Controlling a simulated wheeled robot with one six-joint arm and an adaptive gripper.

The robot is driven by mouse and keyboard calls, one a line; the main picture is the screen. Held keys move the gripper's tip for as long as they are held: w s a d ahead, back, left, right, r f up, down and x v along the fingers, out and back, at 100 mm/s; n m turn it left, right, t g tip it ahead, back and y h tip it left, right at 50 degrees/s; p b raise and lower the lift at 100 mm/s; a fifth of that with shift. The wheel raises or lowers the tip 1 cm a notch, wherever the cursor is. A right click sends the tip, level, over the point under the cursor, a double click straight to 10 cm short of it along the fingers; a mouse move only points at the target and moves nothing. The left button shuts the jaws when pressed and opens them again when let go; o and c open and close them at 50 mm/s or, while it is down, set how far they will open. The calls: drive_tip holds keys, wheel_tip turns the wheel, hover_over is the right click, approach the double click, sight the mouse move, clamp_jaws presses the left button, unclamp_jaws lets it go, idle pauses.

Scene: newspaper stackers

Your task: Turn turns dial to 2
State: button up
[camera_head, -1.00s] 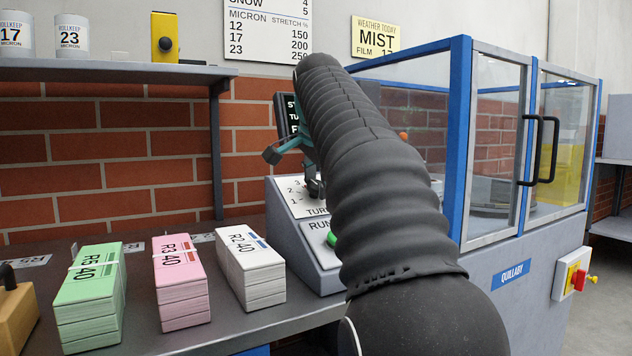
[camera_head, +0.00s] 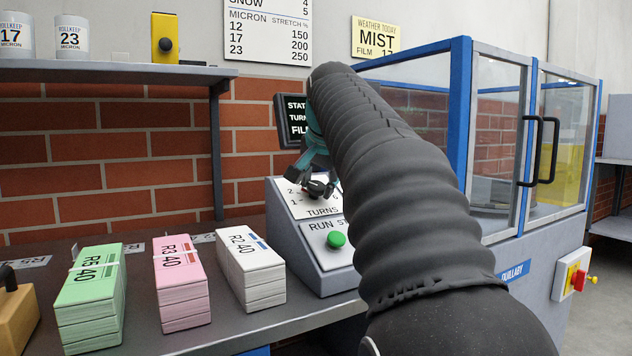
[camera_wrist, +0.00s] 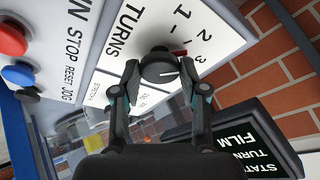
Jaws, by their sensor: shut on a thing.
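The turns dial (camera_head: 318,189) is a dark round knob on the sloped face of the grey control panel (camera_head: 283,222). In the wrist view the dial (camera_wrist: 158,66) sits between the two fingertips of my gripper (camera_wrist: 160,74), beside the printed numbers 1, 2 and 3. A red mark shows at the dial's edge near the 2 and 3, and a light line crosses its face; I cannot tell the exact setting. My gripper (camera_head: 312,182) is shut on the dial. In the head view the 3 is hidden.
A green run button (camera_head: 336,240) is just below the dial. A dark status screen (camera_head: 291,118) stands behind my gripper. White (camera_head: 250,262), pink (camera_head: 180,278) and green (camera_head: 90,295) paper stacks stand left of the panel. A blue-framed glass machine (camera_head: 459,130) is at right.

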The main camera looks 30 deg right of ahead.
drive_tip(key=shift+n+t, duration=0.3)
drive_tip(key=shift+n, duration=1)
drive_tip(key=o, duration=1.1)
drive_tip(key=v, duration=1.2)
drive_tip(key=shift+d, duration=0.3)
drive_tip(key=shift+s+a+y, duration=0.1)
drive_tip(key=shift+y, duration=0.2)
